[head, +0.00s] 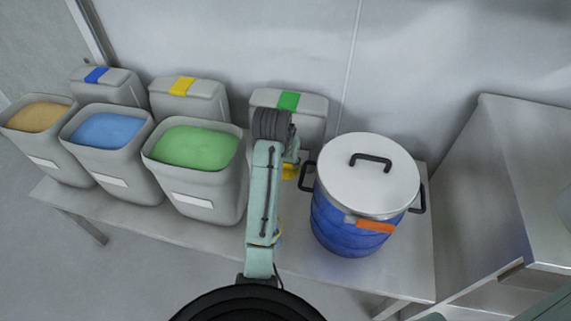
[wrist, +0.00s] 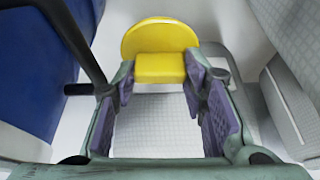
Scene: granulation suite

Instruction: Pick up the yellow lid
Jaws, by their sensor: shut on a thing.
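The yellow lid (wrist: 160,42) shows at the far end of my fingers in the wrist view, with a rounded back part and a flat block-like front part. My gripper (wrist: 160,75) is shut on it, with a purple-padded finger at each side of the block. In the head view a small part of the yellow lid (head: 290,171) shows beside my arm, between the green-tagged bin and the blue drum. My arm hides most of my gripper there. I cannot tell whether the lid touches the bench.
The blue drum (head: 345,232) with a white lid (head: 367,174) and black side handles stands close on the right. An open bin of green powder (head: 196,147) stands on the left. Behind is the green-tagged bin (head: 313,106). The bench (head: 400,262) has little free room between them.

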